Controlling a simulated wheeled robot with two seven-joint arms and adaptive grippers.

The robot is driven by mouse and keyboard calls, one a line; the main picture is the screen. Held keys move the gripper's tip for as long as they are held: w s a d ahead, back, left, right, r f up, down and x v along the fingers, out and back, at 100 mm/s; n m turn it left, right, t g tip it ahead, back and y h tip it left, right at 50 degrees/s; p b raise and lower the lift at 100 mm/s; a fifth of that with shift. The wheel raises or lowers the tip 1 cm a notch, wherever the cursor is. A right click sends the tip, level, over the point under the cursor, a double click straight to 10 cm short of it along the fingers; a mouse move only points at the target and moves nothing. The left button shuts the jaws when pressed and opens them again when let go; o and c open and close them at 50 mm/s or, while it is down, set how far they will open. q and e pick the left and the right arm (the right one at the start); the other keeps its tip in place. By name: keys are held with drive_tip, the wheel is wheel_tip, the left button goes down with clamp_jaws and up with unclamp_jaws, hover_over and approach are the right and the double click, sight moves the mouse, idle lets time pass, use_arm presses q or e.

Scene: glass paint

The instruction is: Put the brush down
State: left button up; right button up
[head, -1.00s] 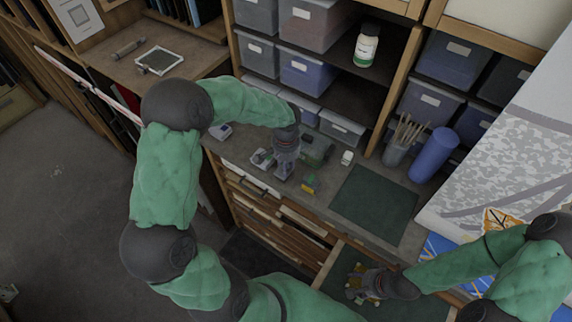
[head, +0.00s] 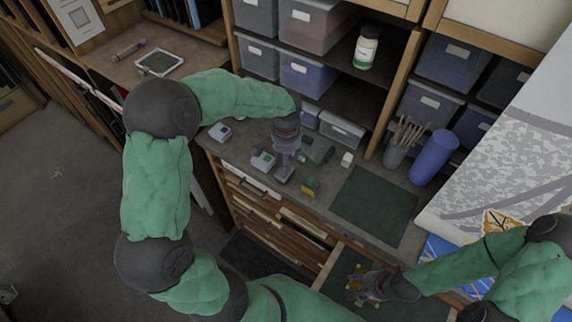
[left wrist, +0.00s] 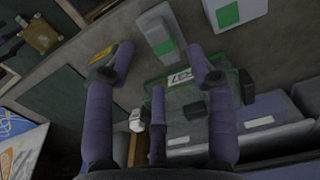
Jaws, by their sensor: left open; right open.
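No brush is clearly visible in either gripper. Several brushes stand upright in a grey cup (head: 396,153) at the back right of the counter. My left gripper (head: 284,168) is over the counter, beside a translucent green box (head: 317,151). In the left wrist view its fingers (left wrist: 158,65) are spread and empty, with the green box (left wrist: 180,80) and a grey piece with a green top (left wrist: 160,35) beyond them. My right gripper (head: 360,289) is open at the open drawer (head: 338,262) at lower right; small yellowish parts show around its fingertips, unclear what they are.
A dark green mat (head: 375,205) lies bare on the counter. A blue cylinder (head: 434,157) stands right of the cup. Shelves with bins (head: 307,77) rise behind.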

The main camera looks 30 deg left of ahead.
use_arm(q)
wheel_tip(320, 180, up, 7)
idle(0.3)
drive_tip(key=shift+f, duration=0.1)
idle(0.4)
